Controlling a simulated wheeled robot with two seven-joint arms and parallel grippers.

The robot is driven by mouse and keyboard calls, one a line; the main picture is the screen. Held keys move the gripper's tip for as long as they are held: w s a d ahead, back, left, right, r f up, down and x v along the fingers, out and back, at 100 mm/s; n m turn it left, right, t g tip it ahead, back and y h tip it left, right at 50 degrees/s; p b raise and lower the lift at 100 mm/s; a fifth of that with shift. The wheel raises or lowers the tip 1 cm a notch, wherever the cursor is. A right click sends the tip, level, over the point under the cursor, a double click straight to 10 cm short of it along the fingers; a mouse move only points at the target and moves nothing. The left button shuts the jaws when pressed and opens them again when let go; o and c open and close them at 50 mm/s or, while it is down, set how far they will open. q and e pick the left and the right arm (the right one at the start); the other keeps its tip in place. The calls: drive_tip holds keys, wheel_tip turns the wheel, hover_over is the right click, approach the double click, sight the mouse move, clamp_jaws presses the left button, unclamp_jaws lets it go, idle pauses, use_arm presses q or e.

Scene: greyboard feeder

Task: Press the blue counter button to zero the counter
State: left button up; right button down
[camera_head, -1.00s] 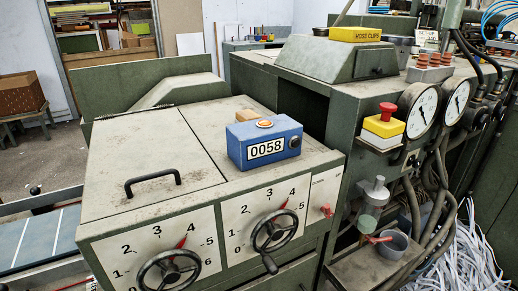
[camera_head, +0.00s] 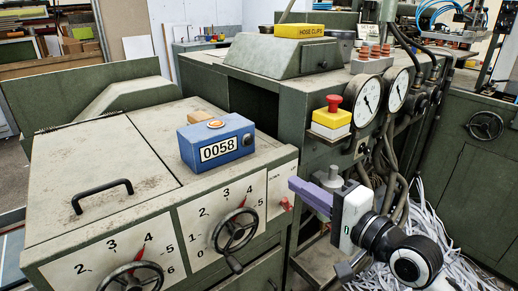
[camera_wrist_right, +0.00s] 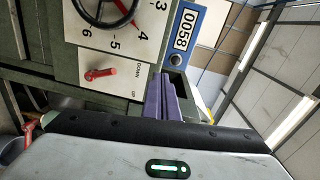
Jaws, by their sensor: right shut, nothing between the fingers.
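A blue counter box (camera_head: 216,143) sits on top of the green machine, its front display reading 0058. My left gripper is not in view.
A yellow box with a red stop button (camera_head: 332,113) and two gauges stand right of the counter. Handwheels (camera_head: 236,231), a red lever (camera_head: 286,204) and a black handle (camera_head: 101,195) are nearby. The space above the counter is clear.

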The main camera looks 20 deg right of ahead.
sight(250, 141)
wheel_tip(250, 141, up, 3)
drive_tip(key=shift+r+m+t+y, duration=0.2)
drive_tip(key=shift+m+t+y, duration=0.1)
drive_tip(key=shift+m, duration=0.1)
drive_tip(key=p+x, duration=0.1)
drive_tip(key=x, duration=1.3)
drive_tip(key=shift+f, duration=0.1)
